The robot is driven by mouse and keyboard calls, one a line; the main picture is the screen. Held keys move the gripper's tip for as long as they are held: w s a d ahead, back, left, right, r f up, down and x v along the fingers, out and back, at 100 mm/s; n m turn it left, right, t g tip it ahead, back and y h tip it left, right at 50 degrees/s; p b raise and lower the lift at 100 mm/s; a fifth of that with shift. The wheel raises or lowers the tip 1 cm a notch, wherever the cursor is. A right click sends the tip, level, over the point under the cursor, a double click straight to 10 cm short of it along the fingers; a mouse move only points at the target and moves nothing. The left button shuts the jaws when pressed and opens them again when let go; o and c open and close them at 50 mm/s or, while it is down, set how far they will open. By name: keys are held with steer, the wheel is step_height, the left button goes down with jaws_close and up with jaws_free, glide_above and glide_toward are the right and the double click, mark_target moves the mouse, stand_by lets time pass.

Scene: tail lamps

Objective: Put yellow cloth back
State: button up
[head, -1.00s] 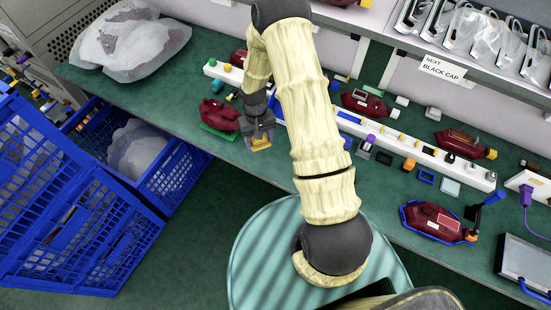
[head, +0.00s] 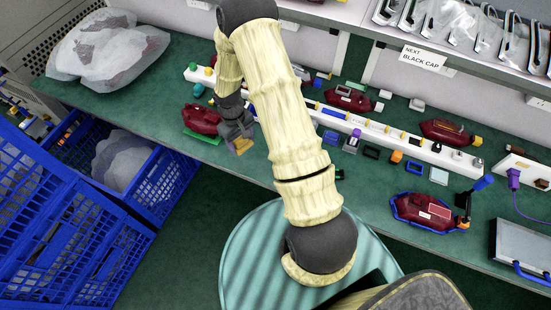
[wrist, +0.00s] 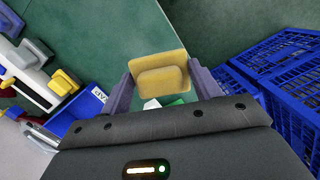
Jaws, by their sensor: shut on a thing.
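My gripper (head: 240,139) hangs near the front edge of the green bench, to the right of a dark red lamp. It is shut on the yellow cloth (wrist: 162,58), which looks like a stiff yellow pad with a raised block on its near face. In the wrist view the cloth sits between the two grey fingers of my gripper (wrist: 160,80). In the head view only a small part of the cloth (head: 242,147) shows below the fingers.
The green bench (head: 390,178) holds dark red lamps (head: 202,119) and a long white strip (head: 405,142) with small coloured parts. Blue crates (head: 70,250) stand at the left. A white bag (head: 105,50) lies at the bench's far left. A shelf runs along the back.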

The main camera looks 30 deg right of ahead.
steer(key=s+d+f+n+t+b, duration=0.2)
steer(key=d+n+b, duration=0.9)
steer(key=n, duration=1.1)
steer(key=f+b, duration=0.1)
steer(key=b, duration=0.2)
steer(key=shift+d+h, duration=0.4)
steer(key=shift+d+f, duration=0.1)
steer(key=shift+f, duration=0.05)
steer(key=f, duration=0.3)
steer(key=f+b, duration=0.1)
steer(key=f, duration=0.1)
steer(key=shift+s+f, duration=0.2)
steer(key=shift+f, duration=0.2)
steer(key=shift+w+f, duration=0.1)
steer(key=shift+f, duration=0.1)
steer(key=shift+w+f+b, duration=0.1)
steer(key=shift+f+b, duration=0.6)
steer(key=shift+f, duration=1.2)
